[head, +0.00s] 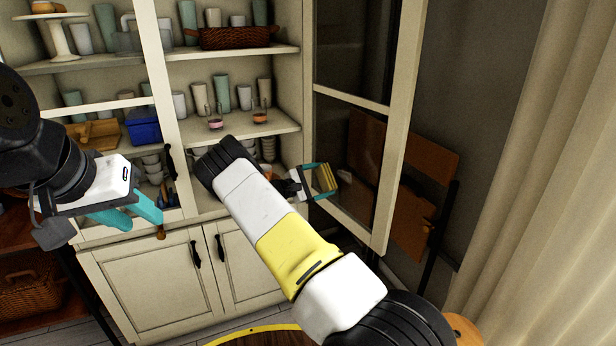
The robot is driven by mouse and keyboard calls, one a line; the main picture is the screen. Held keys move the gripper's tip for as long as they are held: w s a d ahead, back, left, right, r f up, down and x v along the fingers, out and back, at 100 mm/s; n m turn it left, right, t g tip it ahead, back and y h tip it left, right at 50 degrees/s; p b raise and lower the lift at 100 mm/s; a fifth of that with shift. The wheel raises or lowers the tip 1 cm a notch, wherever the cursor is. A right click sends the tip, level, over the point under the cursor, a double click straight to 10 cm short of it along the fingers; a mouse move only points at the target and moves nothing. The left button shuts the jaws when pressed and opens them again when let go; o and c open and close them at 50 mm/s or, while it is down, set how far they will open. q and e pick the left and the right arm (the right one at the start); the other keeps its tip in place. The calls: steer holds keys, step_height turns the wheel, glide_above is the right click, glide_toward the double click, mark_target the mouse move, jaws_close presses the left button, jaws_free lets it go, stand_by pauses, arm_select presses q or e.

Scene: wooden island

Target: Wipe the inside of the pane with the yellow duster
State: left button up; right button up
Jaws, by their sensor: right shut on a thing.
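The cabinet's right door stands open, with a dark glass pane (362,150) in its lower part and another pane (352,45) above. My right gripper (318,181) is shut on the yellow duster (326,178), in front of the inner face of the lower pane near its left side. I cannot tell whether the duster touches the glass. My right arm crosses the middle of the view and hides part of the lower cabinet. My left gripper (130,214) is at the left, in front of the cabinet, empty, its teal fingers apart.
Cabinet shelves (240,130) hold several cups, a wicker basket (235,37) and a blue box (143,125). A brown folded chair (425,150) is behind the open door. A beige curtain (545,170) hangs at the right. Another basket (28,290) is at lower left.

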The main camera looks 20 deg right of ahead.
mark_target(320, 172)
steer(key=shift+w+a, duration=0.2)
steer(key=shift+w, duration=0.6)
steer(key=shift+w+d, duration=0.15)
steer(key=shift+d, duration=0.3)
steer(key=shift+r, duration=0.25)
steer(key=shift+d+r, duration=0.1)
steer(key=shift+r, duration=0.8)
steer(key=shift+s+d, duration=0.25)
steer(key=shift+s, duration=0.7)
